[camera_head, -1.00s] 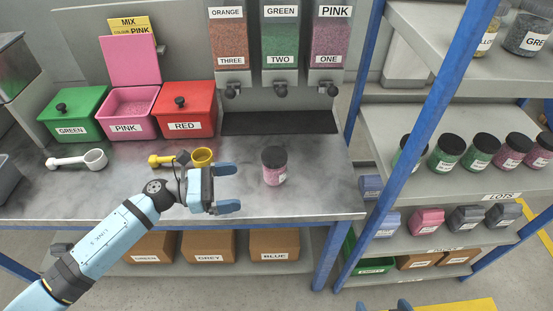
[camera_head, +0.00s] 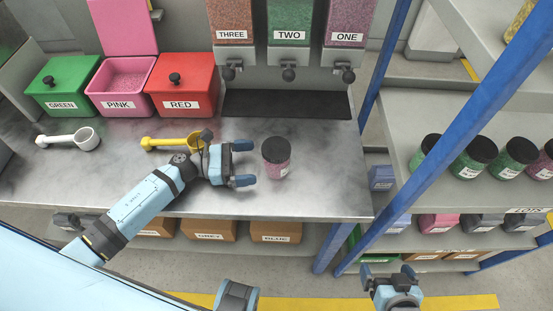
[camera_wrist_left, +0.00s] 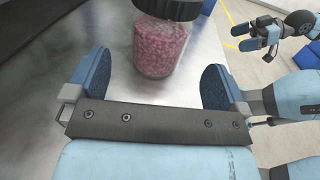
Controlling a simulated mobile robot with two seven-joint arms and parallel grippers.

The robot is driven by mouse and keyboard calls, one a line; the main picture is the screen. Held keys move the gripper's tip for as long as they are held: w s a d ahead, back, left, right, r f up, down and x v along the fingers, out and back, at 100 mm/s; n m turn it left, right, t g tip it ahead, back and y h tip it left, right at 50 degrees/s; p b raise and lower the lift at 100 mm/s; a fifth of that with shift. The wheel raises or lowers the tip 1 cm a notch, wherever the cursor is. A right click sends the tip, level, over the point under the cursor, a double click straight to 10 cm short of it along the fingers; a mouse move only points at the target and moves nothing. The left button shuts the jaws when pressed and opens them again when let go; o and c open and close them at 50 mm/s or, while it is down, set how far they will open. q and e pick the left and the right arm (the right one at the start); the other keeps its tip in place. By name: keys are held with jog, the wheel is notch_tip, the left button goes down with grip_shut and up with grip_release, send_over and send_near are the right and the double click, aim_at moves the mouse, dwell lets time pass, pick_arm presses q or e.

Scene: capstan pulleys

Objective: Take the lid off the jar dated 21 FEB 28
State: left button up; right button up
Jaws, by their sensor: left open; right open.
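A jar of pink granules (camera_head: 276,163) with a black lid (camera_head: 276,149) stands upright on the metal bench; its label is too small to read. It also shows in the left wrist view (camera_wrist_left: 160,45), just ahead of the fingers. My left gripper (camera_head: 243,163) is open and empty beside the jar, its fingers pointing at it and not around it. My right gripper (camera_head: 388,275) is open and empty, low in front of the shelf rack. Several more black-lidded jars (camera_head: 473,157) stand on the right rack, their dates unreadable.
Behind the left arm stand a green box (camera_head: 62,86), an open pink box (camera_head: 120,101) and a red box (camera_head: 182,101). A yellow scoop (camera_head: 160,143) and a white scoop (camera_head: 70,140) lie on the bench. A blue rack post (camera_head: 435,145) stands right of the jar.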

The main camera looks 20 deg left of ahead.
aim_at(275, 159)
pick_arm(q)
jog(key=x, duration=0.3)
jog(key=p+x, duration=0.1)
jog(key=x, duration=0.3)
jog(key=shift+r, duration=0.2)
jog(key=shift+d, duration=0.25)
jog(key=shift+f, duration=0.1)
jog(key=c, duration=1)
notch_tip(275, 159, up, 20)
jog(key=shift+r+p, duration=0.1)
jog(key=shift+p, duration=0.75)
